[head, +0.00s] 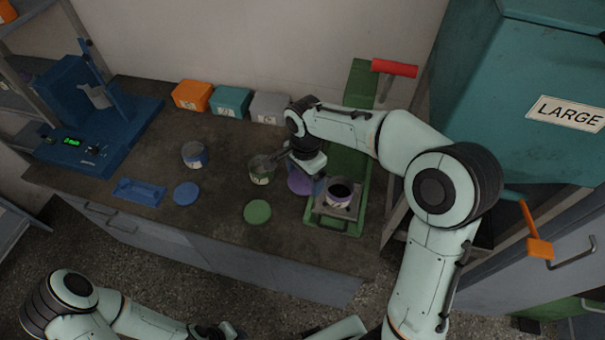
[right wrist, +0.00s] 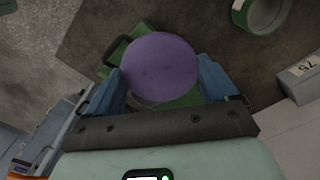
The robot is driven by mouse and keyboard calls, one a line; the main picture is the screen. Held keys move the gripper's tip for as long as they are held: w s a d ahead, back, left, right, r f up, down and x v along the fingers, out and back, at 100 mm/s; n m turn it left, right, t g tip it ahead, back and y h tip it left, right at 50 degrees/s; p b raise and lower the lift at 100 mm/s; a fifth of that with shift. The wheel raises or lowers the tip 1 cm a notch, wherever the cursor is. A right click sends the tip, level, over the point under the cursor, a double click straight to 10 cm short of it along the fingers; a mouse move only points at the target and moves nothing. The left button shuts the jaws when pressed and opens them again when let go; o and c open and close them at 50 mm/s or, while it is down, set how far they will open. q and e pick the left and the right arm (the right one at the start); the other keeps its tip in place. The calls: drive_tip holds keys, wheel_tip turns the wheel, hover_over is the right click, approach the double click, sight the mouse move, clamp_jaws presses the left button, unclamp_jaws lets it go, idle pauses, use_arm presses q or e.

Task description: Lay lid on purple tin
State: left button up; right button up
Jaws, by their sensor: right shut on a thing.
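The purple lid (head: 299,183) is held by my right gripper (head: 305,178), left of and above the purple tin. In the right wrist view the round lid (right wrist: 160,67) sits between the two blue fingers. The purple tin (head: 338,201), with a dark open top, stands upright on the plate of the green machine (head: 345,226). The lid is apart from the tin in the head view. The tin does not show in the right wrist view, where the lid covers part of the green machine. My left gripper (head: 215,331) is at the bottom edge, its jaws unclear.
A green-banded tin (head: 261,170) and a blue-banded tin (head: 195,155) stand on the bench, with a green lid (head: 257,212) and a blue lid (head: 186,193). Orange, teal and grey boxes line the wall. A blue device (head: 85,115) stands left.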

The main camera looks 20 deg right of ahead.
drive_tip(key=shift+s+d, duration=0.1)
drive_tip(key=shift+d, duration=0.1)
drive_tip(key=s+d+f, duration=0.1)
drive_tip(key=d, duration=1)
use_arm(q)
drive_tip(key=shift+s+d+f+b, duration=0.1)
drive_tip(key=shift+s+f+b, duration=1.25)
drive_tip(key=shift+f, duration=0.25)
use_arm(e)
drive_tip(key=shift+a+f, duration=0.15)
drive_tip(key=shift+f, duration=1.3)
drive_tip(key=shift+a+f, duration=0.1)
drive_tip(key=shift+f, duration=1.35)
use_arm(q)
drive_tip(key=shift+s+f, duration=0.3)
drive_tip(key=shift+f, duration=0.1)
use_arm(e)
drive_tip(key=shift+f, duration=0.55)
